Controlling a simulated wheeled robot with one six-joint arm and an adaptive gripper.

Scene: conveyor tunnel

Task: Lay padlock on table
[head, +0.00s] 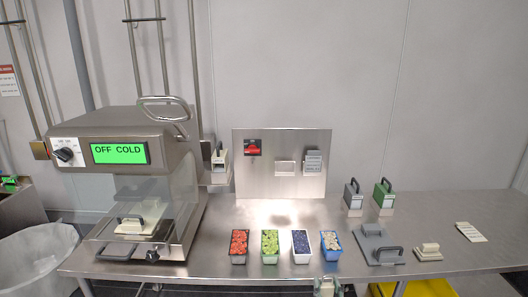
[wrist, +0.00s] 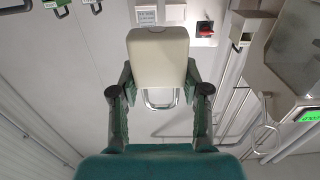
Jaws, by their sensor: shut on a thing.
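A padlock (wrist: 158,55) with a cream body and a bright metal shackle is between the fingers of my gripper (wrist: 160,88) in the wrist view. The fingers are shut on it from both sides, and the shackle shows between them on the palm side. In the head view my gripper (head: 326,286) is at the bottom edge, in front of the table's front edge and mostly cut off. The steel table (head: 440,210) spans the head view, with bare metal at its back right.
A sealing machine (head: 120,140) reading "OFF COLD" stands at left. Several food tubs (head: 300,247) line the front middle. A grey handled plate (head: 372,246), a cream block (head: 428,252) and a white card (head: 471,232) lie at right. Grey (head: 353,198) and green (head: 383,197) handled blocks stand behind.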

